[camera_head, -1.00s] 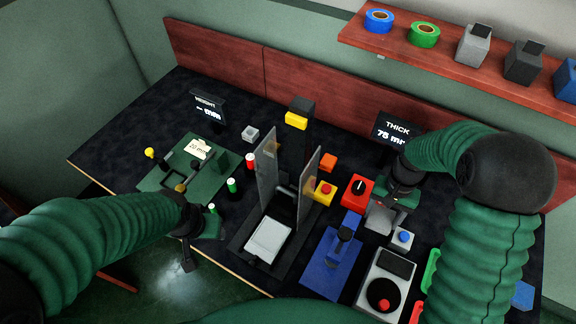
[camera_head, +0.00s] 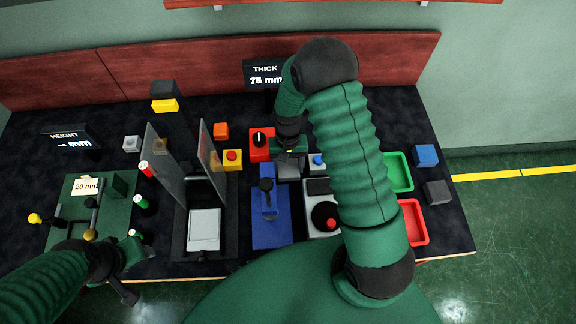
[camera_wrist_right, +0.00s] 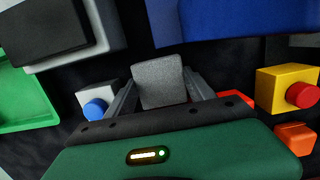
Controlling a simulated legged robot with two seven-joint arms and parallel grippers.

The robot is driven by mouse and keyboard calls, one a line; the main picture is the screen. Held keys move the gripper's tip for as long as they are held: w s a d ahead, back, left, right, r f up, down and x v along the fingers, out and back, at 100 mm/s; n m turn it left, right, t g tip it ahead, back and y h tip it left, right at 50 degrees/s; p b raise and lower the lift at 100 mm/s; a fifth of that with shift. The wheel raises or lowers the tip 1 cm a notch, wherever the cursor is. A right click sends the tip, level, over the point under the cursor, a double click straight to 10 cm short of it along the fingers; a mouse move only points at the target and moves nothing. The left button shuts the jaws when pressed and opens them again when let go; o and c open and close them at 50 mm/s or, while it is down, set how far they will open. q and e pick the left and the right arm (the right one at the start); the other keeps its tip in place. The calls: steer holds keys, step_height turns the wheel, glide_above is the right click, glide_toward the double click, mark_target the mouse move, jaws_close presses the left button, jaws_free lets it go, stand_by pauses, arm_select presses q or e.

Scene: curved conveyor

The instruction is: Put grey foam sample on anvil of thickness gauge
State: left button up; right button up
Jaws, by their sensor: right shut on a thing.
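In the right wrist view, a light grey foam block (camera_wrist_right: 160,82) sits between the two fingers of my right gripper (camera_wrist_right: 158,98), which is shut on it. In the head view my right gripper (camera_head: 289,150) points down between the red knob box and the blue-button box, and grey (camera_head: 288,168) shows just below it. The THICK display (camera_head: 265,72) reads 75 mm. A blue stand with a black-topped post (camera_head: 270,228) is in front of the gripper, apart from the foam; I cannot tell whether it is the gauge. My left gripper (camera_head: 130,275) is low at the table's front left.
Around the right gripper are a red knob box (camera_head: 261,146), a blue-button box (camera_head: 317,161), a yellow red-button box (camera_head: 232,158) and a grey dial device (camera_head: 322,222). Green (camera_head: 398,172) and red trays (camera_head: 412,222) lie right. Upright plates (camera_head: 210,160) stand left.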

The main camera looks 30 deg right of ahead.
steer(key=shift+d+f, duration=0.2)
steer(key=shift+f, duration=0.05)
steer(key=o, duration=1)
steer(key=shift+d, duration=0.2)
steer(key=shift+o, duration=1.4)
steer(key=shift+d+f, duration=0.1)
steer(key=shift+d, duration=0.15)
steer(key=shift+a, duration=0.4)
